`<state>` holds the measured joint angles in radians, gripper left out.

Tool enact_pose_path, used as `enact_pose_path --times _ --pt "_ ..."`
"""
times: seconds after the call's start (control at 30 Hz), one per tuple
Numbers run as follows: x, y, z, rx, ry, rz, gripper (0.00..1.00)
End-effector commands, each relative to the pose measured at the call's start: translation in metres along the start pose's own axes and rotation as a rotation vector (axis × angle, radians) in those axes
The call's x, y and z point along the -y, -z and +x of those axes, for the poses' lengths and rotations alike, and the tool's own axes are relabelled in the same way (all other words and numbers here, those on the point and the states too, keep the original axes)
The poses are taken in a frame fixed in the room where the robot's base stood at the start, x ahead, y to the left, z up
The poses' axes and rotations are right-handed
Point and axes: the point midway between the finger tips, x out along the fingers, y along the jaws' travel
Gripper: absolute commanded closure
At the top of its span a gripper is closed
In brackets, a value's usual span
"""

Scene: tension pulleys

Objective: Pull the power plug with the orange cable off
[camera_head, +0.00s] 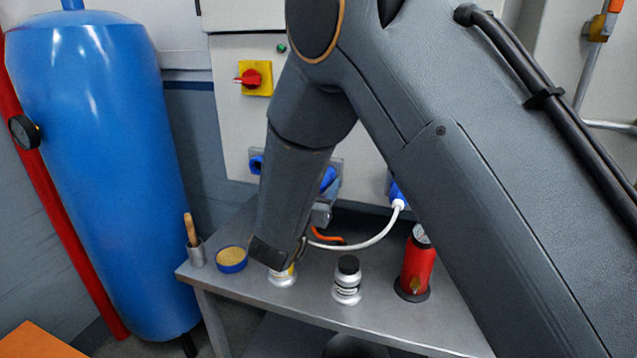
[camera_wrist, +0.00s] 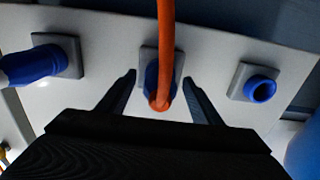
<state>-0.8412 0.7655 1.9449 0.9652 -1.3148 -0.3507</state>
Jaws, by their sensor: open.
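In the wrist view, the orange cable (camera_wrist: 166,40) runs down from the top edge to the blue plug (camera_wrist: 152,78), which sits in the middle socket (camera_wrist: 147,54) of the light panel. My gripper (camera_wrist: 160,80) is open, with one dark finger on each side of the plug and cable. I see a gap on both sides; the depth between fingers and plug is hard to tell. In the head view, a piece of the orange cable (camera_head: 327,237) shows above the table, and my arm hides most of the plug. My gripper's end (camera_head: 322,213) is partly hidden there.
A second blue plug (camera_wrist: 33,65) is in a socket to the left, and an empty blue socket (camera_wrist: 260,88) is to the right. A white cable (camera_head: 372,241) hangs near the orange one. The metal table (camera_head: 235,285) holds bottles, a tin and a red cylinder (camera_head: 416,268).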

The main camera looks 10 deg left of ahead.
Motion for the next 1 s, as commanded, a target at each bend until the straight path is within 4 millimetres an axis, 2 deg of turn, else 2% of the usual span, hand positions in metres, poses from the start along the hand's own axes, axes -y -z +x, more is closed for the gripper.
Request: enact_pose_path --times 0.5,0.57,0.83,1.0 --pt "0.0000 -0.0001 0.0000 0.000 0.000 0.000 0.41" --pt "0.0000 0.0000 0.0000 0.000 0.000 0.000 0.49" --pt "0.0000 0.0000 0.0000 0.000 0.000 0.000 0.95" --pt "0.0002 0.0004 -0.0010 -0.001 0.000 0.000 0.96"
